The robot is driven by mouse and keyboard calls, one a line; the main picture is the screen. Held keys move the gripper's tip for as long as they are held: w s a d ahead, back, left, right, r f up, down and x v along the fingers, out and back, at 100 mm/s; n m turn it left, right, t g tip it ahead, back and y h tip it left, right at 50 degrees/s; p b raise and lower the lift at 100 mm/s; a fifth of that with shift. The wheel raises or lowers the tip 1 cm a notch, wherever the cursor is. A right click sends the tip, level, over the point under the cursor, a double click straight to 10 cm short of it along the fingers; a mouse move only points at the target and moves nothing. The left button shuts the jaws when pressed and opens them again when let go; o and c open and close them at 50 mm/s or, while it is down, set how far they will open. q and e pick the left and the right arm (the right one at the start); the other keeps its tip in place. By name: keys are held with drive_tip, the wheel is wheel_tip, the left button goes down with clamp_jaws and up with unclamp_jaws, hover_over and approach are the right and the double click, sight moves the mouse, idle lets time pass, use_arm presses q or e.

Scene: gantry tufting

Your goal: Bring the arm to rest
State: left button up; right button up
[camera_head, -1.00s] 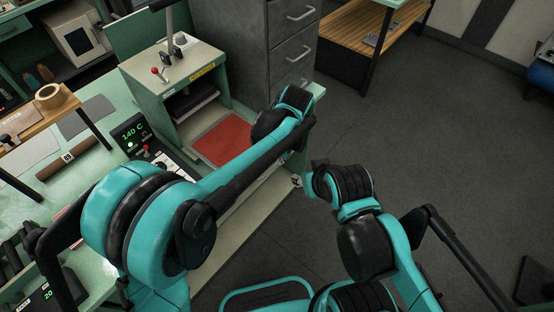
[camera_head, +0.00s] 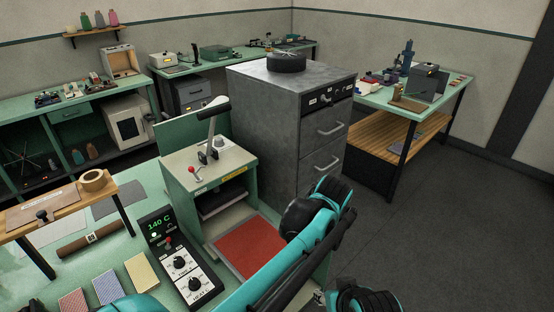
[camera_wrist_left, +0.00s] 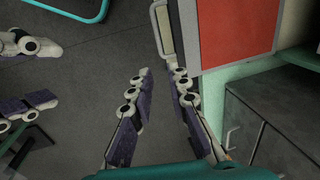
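My left arm (camera_head: 290,270) is turquoise and black and crosses the bottom of the head view, reaching its dark joint in front of the red pad. Its gripper is mostly hidden there. In the left wrist view my left gripper (camera_wrist_left: 161,73) has its two fingers apart, with bare floor between them and nothing held. A small part of my right arm (camera_head: 365,300) shows at the bottom of the head view. My right gripper (camera_wrist_left: 58,74) shows at the left edge of the wrist view, its fingers apart and empty.
A press with a red pad (camera_head: 250,246) stands beside the left arm, and the pad's edge is near the left gripper. A control box (camera_head: 180,262) reads 140 C. A grey drawer cabinet (camera_head: 270,120) stands behind. The floor (camera_head: 450,220) at right is clear.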

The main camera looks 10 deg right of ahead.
use_arm(q)
drive_tip(key=a+r+n+t+h, duration=0.1)
drive_tip(key=a+r+n, duration=0.15)
drive_tip(key=a, duration=0.85)
drive_tip(key=s+a+f+n+t, duration=0.1)
drive_tip(key=s+a+n, duration=0.1)
drive_tip(key=s+a, duration=0.2)
drive_tip(key=s+a+f+n+t+b, duration=0.1)
drive_tip(key=s+a+f+n+t, duration=0.1)
drive_tip(key=a, duration=0.8)
drive_tip(key=s+a+f+n+t+b, duration=0.1)
drive_tip(key=s+a+n, duration=0.3)
drive_tip(key=s+a, duration=0.2)
drive_tip(key=shift+s+a+f, duration=0.25)
drive_tip(key=shift+a+f, duration=0.1)
drive_tip(key=shift+a, duration=0.35)
